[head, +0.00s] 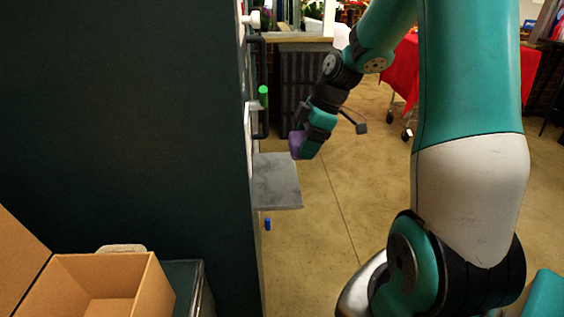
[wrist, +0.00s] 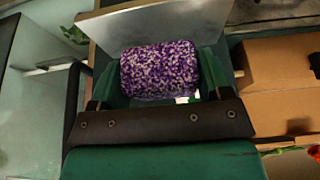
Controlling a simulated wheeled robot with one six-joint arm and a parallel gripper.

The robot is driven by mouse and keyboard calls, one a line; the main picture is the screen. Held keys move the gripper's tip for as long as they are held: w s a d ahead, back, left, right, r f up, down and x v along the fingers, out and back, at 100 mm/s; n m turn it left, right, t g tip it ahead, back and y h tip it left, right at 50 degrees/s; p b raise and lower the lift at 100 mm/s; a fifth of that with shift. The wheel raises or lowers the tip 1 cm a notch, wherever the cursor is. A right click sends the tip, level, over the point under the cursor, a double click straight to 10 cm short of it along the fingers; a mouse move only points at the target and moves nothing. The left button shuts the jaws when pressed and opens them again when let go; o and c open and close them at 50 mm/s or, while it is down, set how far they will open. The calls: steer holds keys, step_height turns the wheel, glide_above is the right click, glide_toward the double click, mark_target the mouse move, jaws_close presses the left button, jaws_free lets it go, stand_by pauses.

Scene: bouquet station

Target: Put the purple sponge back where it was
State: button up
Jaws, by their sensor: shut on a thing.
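The purple sponge (wrist: 160,70) is speckled purple and white. It is held between the two teal fingers of my gripper (wrist: 160,82) in the wrist view. In the head view the sponge (head: 296,144) shows as a small purple patch at the tip of my gripper (head: 303,146). My gripper holds it in the air, above and a little beyond the grey shelf (head: 276,183) fixed to the side of the dark green panel. In the wrist view a pale flat surface (wrist: 120,32) lies behind the sponge; I cannot tell if they touch.
The dark green panel (head: 120,120) fills the left of the head view. A green cylinder (head: 263,95) and a dark rail stand on its edge. A blue item (head: 268,224) shows below the shelf. An open cardboard box (head: 110,279) sits at lower left.

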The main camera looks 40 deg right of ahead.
steer(key=p, duration=0.1)
glide_above(277, 178)
steer(key=shift+s+d+f, duration=0.25)
steer(key=shift+d+f, duration=0.1)
steer(key=shift+f, duration=0.3)
steer(key=shift+s+d+f, duration=0.2)
steer(key=shift+d+f, duration=0.15)
steer(key=shift+f, duration=0.25)
step_height(277, 178, down, 4)
steer(key=shift+a+f+p, duration=0.15)
steer(key=shift+a+p, duration=0.05)
steer(key=shift+p, duration=0.3)
steer(key=shift+w+f, duration=0.1)
steer(key=shift+f, duration=0.15)
steer(key=o, duration=1)
steer(key=shift+c, duration=0.2)
